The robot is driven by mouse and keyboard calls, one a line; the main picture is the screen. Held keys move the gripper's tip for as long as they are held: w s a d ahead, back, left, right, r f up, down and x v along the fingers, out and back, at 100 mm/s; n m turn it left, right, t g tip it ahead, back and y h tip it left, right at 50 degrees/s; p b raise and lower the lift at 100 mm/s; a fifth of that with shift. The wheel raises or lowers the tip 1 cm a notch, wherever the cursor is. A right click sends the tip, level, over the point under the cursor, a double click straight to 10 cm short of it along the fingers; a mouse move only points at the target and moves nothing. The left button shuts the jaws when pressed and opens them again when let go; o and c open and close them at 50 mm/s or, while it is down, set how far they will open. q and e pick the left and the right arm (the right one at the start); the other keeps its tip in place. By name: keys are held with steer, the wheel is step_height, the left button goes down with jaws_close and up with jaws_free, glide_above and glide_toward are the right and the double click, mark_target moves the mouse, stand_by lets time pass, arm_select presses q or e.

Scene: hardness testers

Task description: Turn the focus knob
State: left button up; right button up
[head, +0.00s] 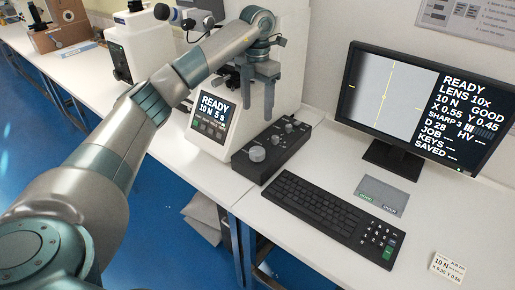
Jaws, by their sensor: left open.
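A black control box (270,149) lies on the white table in front of the hardness tester (224,95). It carries a large light-grey knob (257,154) near its front end and smaller knobs (289,127) farther back. No label shows which one is the focus knob. My left gripper (257,112) points down, open and empty, in front of the tester and above and behind the large knob, apart from it. The monitor (425,108) reads READY, LENS 10x and SHARP 3, with yellow crosshairs on a grey picture. My right gripper is out of view.
A black keyboard (322,207) lies right of the control box, with a grey pad (382,194) behind it. Another tester (139,40) stands at the left. The table's front right is mostly clear.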

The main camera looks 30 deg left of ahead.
arm_select(q)
steer(key=p, duration=0.3)
glide_above(257, 151)
step_height(257, 151, down, 9)
steer(key=shift+r, duration=0.1)
step_height(257, 151, down, 7)
steer(key=shift+w+r+p, duration=0.1)
steer(key=shift+r+p, duration=0.1)
steer(key=shift+p, duration=0.45)
steer(key=shift+f, duration=0.7)
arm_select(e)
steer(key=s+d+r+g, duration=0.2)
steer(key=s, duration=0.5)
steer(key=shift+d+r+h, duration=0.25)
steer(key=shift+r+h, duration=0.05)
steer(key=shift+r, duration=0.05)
arm_select(q)
steer(key=c, duration=1.1)
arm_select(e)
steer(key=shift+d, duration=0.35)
